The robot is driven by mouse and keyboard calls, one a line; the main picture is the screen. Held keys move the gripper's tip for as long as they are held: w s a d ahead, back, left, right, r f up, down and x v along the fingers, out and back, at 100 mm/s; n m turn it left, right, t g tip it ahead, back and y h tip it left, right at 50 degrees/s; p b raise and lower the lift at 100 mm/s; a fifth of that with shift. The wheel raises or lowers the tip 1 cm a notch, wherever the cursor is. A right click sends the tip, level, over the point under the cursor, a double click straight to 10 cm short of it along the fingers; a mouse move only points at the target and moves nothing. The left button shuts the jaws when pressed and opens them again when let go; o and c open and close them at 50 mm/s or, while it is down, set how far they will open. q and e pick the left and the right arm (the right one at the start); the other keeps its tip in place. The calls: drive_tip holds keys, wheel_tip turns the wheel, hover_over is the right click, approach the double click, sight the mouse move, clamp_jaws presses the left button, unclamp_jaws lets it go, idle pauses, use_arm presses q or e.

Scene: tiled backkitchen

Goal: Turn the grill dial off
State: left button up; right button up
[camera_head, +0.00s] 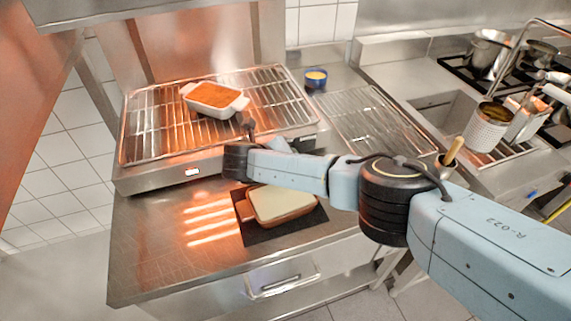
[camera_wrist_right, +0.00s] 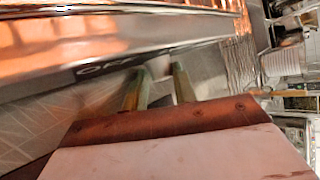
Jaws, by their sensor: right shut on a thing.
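The grill (camera_head: 150,176) stands on the steel counter, its wire rack on top and a small lit display on its front. In the right wrist view its front panel (camera_wrist_right: 140,45) crosses the picture and carries the letters OFF. The grill dial (camera_wrist_right: 160,66) is a small blurred grey shape at this panel, largely hidden. My right gripper (camera_wrist_right: 158,76) has its two greenish fingers at the panel, one on each side of the dial, and is shut on it. In the head view my right arm hides the dial. Which way the dial points cannot be told. My left gripper is out of view.
A white dish of orange food (camera_head: 214,98) sits on the rack. Below my right arm, a brown dish with a pale top (camera_head: 280,203) lies on a dark mat (camera_head: 258,234). A blue bowl (camera_head: 316,76) stands behind. The counter's front left is clear.

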drive_tip(key=shift+b, duration=0.35)
drive_tip(key=shift+h, duration=0.3)
drive_tip(key=o, duration=0.7)
drive_tip(key=shift+s+a+r, duration=0.3)
drive_tip(key=v, duration=1.2)
drive_tip(key=shift+s, duration=0.3)
